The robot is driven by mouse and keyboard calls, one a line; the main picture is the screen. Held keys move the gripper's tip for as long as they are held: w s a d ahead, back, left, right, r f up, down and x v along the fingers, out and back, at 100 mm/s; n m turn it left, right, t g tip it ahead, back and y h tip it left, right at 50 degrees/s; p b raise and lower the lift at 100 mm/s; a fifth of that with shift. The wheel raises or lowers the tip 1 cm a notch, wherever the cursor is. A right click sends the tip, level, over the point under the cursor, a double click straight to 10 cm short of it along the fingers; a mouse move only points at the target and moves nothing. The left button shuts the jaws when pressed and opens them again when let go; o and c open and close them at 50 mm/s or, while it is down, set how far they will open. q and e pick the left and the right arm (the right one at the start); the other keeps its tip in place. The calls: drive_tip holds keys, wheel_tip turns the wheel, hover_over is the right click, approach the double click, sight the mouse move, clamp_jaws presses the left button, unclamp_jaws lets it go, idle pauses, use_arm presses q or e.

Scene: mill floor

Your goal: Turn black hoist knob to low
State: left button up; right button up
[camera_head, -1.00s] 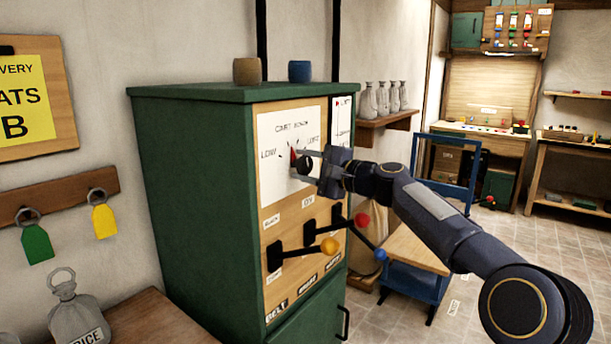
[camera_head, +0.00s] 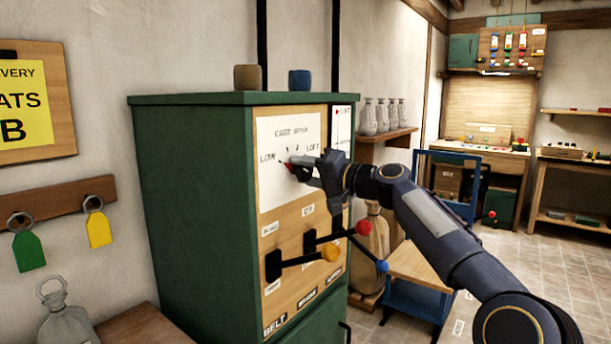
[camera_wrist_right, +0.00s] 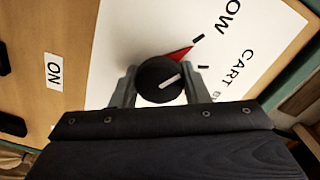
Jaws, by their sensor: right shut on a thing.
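The black hoist knob (camera_wrist_right: 158,82) sits on the white cart hoist plate (camera_head: 272,190) on the front of the green cabinet (camera_head: 190,200). Its red pointer (camera_wrist_right: 182,55) points toward the upper left of the plate, close to the tick on the LOW (camera_head: 267,158) side. My right gripper (camera_wrist_right: 160,90) is shut on the knob, with one finger on each side. In the head view my right gripper (camera_head: 304,168) hides most of the knob, and only the red pointer tip shows. My left gripper is not in view.
Below the plate, levers with yellow (camera_head: 330,252), red (camera_head: 362,228) and blue (camera_head: 382,265) balls stick out. A blue cart (camera_head: 415,285) stands behind my right arm. Two small pots stand on the cabinet top (camera_head: 225,98). Open floor lies at the right.

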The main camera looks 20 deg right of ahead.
sight(309, 172)
idle(0.4)
drive_tip(key=o, duration=1)
drive_tip(key=shift+c, duration=0.2)
drive_tip(key=shift+s+d+f, duration=0.1)
drive_tip(key=shift+s+d, duration=0.2)
drive_tip(key=b+v, duration=0.2)
drive_tip(key=v, duration=0.3)
drive_tip(key=shift+s+d, duration=0.15)
drive_tip(key=shift+s, duration=0.05)
drive_tip(key=shift+s+d, duration=0.4)
drive_tip(key=shift+s, duration=0.2)
